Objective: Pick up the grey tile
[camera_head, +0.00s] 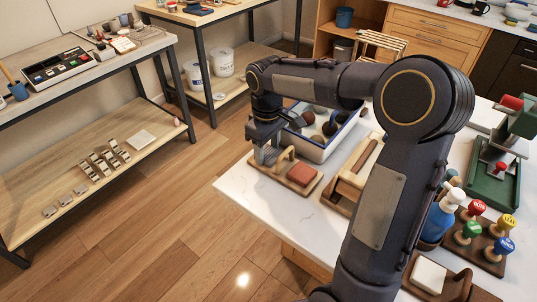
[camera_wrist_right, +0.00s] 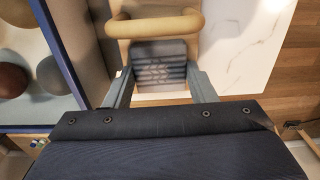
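The grey tile (camera_wrist_right: 160,68) shows in the right wrist view as a dark grey block with a ridged pattern. It lies between the two fingers of my right gripper (camera_wrist_right: 160,82), which stand close along its left and right sides. I cannot tell whether they press on it. In the head view my right gripper (camera_head: 265,154) points down at the left end of a small wooden tray (camera_head: 284,186) and mostly hides the grey tile. An arched wooden handle (camera_wrist_right: 155,24) is just beyond the tile. A reddish tile (camera_head: 302,174) lies at the tray's other end. My left gripper is out of view.
A blue-rimmed bin (camera_head: 317,153) with round tools is behind the tray. A wooden box (camera_head: 350,185) stands to its right. Coloured stamps (camera_head: 471,232) and a blue bottle (camera_head: 437,218) are farther right. The white tabletop (camera_head: 270,205) is clear in front of the tray.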

